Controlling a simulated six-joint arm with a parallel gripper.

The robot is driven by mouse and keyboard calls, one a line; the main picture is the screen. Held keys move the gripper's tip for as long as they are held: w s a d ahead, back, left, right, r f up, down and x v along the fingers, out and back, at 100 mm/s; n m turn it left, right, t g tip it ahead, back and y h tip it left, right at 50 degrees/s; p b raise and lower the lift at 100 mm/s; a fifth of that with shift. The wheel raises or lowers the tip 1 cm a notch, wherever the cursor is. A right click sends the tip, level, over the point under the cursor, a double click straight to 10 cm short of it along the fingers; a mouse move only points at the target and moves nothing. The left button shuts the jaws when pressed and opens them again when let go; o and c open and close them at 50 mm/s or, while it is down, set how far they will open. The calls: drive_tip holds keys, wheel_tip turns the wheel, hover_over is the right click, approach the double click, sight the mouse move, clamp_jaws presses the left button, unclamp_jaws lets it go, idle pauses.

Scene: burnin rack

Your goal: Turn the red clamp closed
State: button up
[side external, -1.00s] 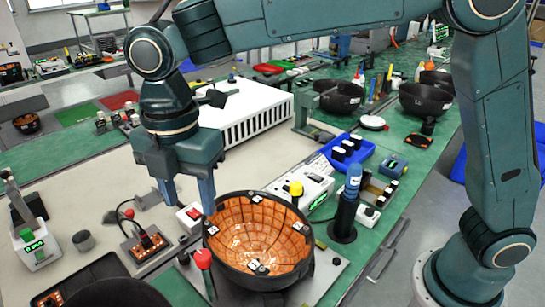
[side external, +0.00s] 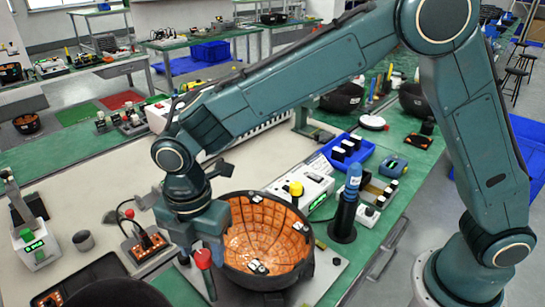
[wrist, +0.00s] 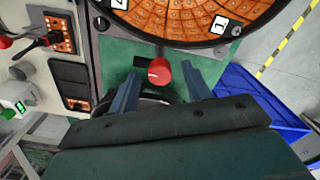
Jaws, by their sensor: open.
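The red clamp (side external: 203,258) is a red knob on a dark upright lever at the front left edge of the bowl fixture. My gripper (side external: 208,248) is open and empty, low at the left rim of the bowl, just above or behind the red knob. In the wrist view my gripper's fingers (wrist: 160,85) are spread on either side of the knob. I cannot tell whether either finger touches it. The black bowl (side external: 308,262) has an orange tiled inside with small white blocks.
A dark round object (side external: 115,292) is at the front left.

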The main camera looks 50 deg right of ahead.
drive_tip(key=shift+f, duration=0.15)
drive_tip(key=c, duration=1)
